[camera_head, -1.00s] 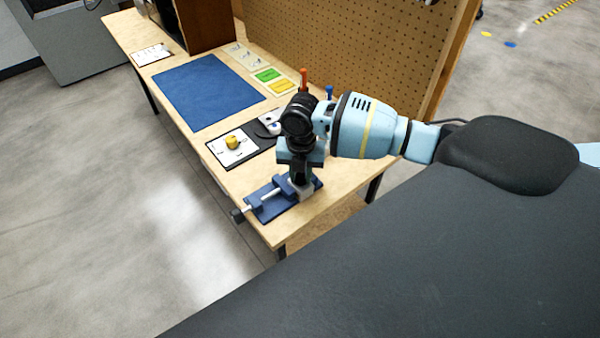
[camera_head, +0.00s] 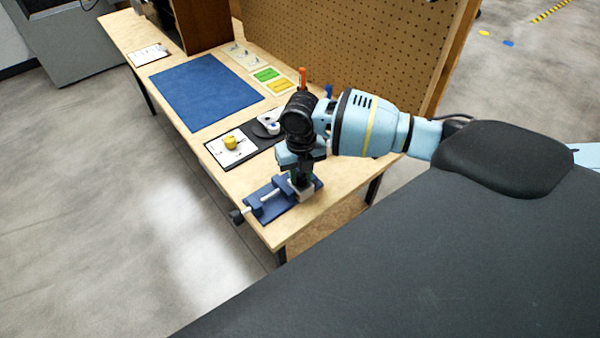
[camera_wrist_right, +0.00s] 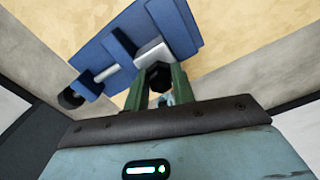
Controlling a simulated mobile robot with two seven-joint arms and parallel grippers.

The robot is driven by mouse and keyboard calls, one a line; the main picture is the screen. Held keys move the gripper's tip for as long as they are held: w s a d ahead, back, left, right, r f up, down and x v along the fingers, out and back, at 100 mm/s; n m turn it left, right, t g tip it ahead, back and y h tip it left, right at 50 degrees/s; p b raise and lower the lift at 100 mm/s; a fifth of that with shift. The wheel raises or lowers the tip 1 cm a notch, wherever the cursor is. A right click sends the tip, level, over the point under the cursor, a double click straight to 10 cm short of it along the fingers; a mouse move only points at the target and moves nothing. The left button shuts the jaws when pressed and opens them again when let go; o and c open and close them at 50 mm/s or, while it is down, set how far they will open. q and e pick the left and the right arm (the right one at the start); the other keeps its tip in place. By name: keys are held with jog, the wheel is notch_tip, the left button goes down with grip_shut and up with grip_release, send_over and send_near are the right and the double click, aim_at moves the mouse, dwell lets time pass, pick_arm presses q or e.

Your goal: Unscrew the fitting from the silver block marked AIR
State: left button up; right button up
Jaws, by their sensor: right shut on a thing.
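The silver block (camera_wrist_right: 152,52) is clamped in the blue vise (camera_wrist_right: 110,45) at the near end of the bench. The block also shows in the head view (camera_head: 304,194), low beside the gripper; its AIR marking cannot be read. The blue vise shows there too (camera_head: 268,205). My right gripper (camera_wrist_right: 160,84) points down over the block, its green fingers shut on a dark fitting (camera_wrist_right: 159,76) at the block's face. Whether the fitting's thread is still in the block cannot be told. In the head view the right gripper (camera_head: 301,182) hides the fitting. My left gripper is out of view.
A yellow part (camera_head: 231,142) sits on a white card on a dark mat behind the vise. A blue mat (camera_head: 207,90), green and yellow cards (camera_head: 267,75) and an orange-handled tool (camera_head: 303,76) lie or stand farther back. A pegboard (camera_head: 340,45) borders the bench's far side.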

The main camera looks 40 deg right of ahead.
aim_at(300, 174)
jog(key=o, duration=1.6)
jog(key=shift+r+p, duration=1.15)
jog(key=shift+r, duration=1.4)
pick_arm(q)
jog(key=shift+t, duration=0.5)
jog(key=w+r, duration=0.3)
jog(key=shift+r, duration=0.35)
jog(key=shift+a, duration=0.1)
pick_arm(e)
jog(key=shift+f, duration=0.1)
